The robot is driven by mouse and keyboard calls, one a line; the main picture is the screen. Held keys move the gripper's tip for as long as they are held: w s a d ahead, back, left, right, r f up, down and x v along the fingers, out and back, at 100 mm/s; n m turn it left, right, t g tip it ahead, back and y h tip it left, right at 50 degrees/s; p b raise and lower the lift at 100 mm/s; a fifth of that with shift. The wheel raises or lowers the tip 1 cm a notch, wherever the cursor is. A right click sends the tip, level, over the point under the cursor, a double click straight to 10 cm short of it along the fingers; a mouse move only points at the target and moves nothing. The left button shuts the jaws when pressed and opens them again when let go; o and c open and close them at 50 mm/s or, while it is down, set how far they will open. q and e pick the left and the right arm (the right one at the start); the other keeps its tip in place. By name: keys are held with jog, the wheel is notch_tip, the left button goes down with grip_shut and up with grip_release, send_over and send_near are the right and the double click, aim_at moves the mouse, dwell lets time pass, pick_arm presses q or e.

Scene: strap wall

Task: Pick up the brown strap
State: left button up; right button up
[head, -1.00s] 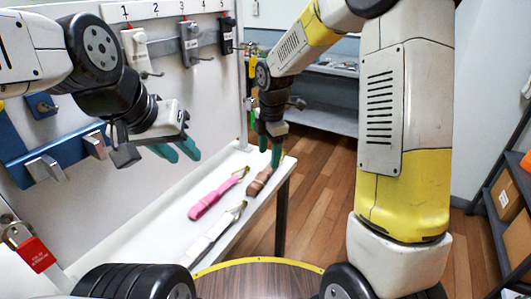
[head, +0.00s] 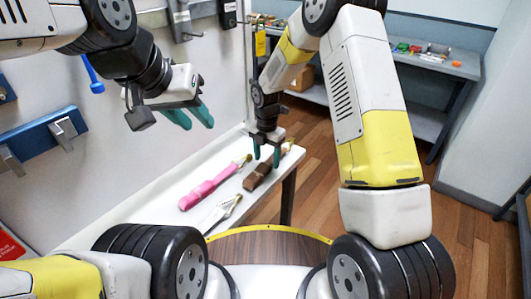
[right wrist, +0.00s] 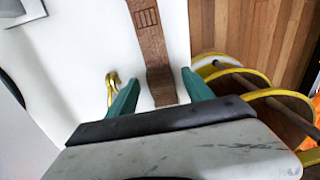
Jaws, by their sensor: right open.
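The brown strap (head: 258,177) lies on the white shelf near its right end, and it also shows in the right wrist view (right wrist: 151,45). My right gripper (head: 266,156) points down over the far part of the strap. In the right wrist view its green fingers (right wrist: 155,92) are open, with the strap running between them in the picture. I cannot tell how far above the shelf the fingertips are. My left gripper (head: 200,116) is in front of the wall panel at the left, fingers apart, with nothing seen between them.
A pink strap (head: 207,188) and a white strap (head: 218,214) lie left of the brown one. A brass hook (right wrist: 113,85) is close to one right finger. Blue holders with metal clips (head: 45,138) are on the wall panel. A round, yellow-rimmed wooden top (head: 265,250) is in front.

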notch_tip(320, 180, down, 3)
jog(key=shift+r, duration=0.2)
grip_shut()
jog(key=shift+r, duration=0.1)
